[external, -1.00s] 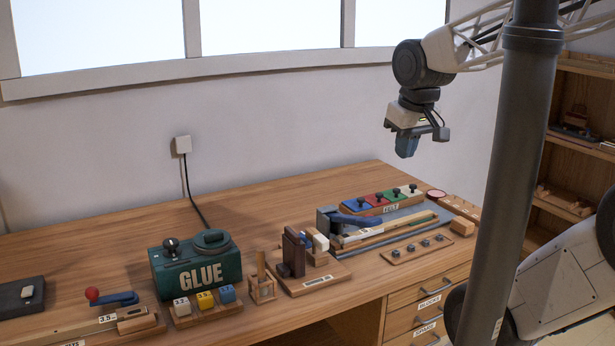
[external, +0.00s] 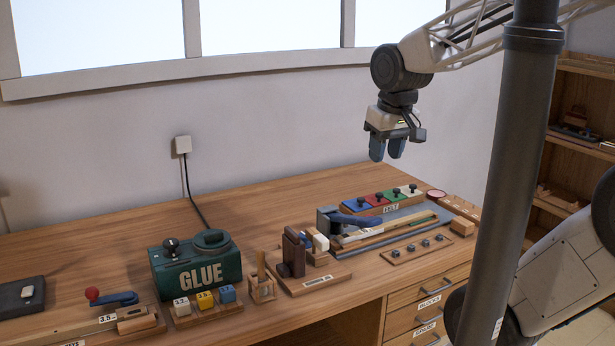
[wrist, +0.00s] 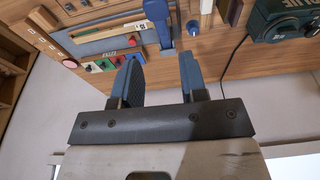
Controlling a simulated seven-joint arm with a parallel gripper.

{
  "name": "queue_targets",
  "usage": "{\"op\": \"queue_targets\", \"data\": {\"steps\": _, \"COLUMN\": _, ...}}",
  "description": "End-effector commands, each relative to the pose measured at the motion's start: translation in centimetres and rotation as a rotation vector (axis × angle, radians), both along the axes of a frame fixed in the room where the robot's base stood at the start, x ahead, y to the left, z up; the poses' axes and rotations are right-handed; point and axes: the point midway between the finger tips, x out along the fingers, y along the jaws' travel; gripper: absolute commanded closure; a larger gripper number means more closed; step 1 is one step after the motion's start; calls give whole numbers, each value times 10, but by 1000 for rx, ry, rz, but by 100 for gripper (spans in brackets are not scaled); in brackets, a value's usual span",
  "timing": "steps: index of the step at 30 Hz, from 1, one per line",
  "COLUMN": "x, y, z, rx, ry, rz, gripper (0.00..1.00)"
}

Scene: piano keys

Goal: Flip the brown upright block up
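A dark brown upright block (external: 293,255) stands on a labelled wooden base (external: 325,280) near the front middle of the bench. Small white and wooden pieces (external: 320,244) sit beside it on the same base. My gripper (external: 386,158) is high above the back right of the bench, well apart from the block. Its two blue fingers are spread with nothing between them, as the wrist view also shows (wrist: 162,78). I cannot clearly pick out the brown block in the wrist view.
A green glue box (external: 195,267) stands left of the base, with a small wooden holder (external: 262,288) between. A blue-handled clamp fixture (external: 352,220), colored felt blocks (external: 384,200) and a strip with knobs (external: 417,248) lie to the right. Space above the bench is free.

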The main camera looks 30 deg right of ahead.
Motion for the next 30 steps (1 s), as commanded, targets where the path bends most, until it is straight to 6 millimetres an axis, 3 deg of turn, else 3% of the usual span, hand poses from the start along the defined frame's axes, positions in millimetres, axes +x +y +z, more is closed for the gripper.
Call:
{"op": "queue_targets", "data": {"steps": 9, "x": 55, "y": 56, "z": -36, "rx": 11, "ry": 79, "rz": 13, "gripper": 61}}
{"op": "queue_targets", "data": {"steps": 16, "x": 85, "y": 105, "z": -70, "rx": 7, "ry": 134, "rz": 17, "gripper": 61}}
{"op": "queue_targets", "data": {"steps": 24, "x": 105, "y": 151, "z": -105, "rx": -4, "ry": 180, "rz": 19, "gripper": 61}}
{"op": "queue_targets", "data": {"steps": 30, "x": 109, "y": 164, "z": -116, "rx": -7, "ry": 191, "rz": 17, "gripper": 61}}
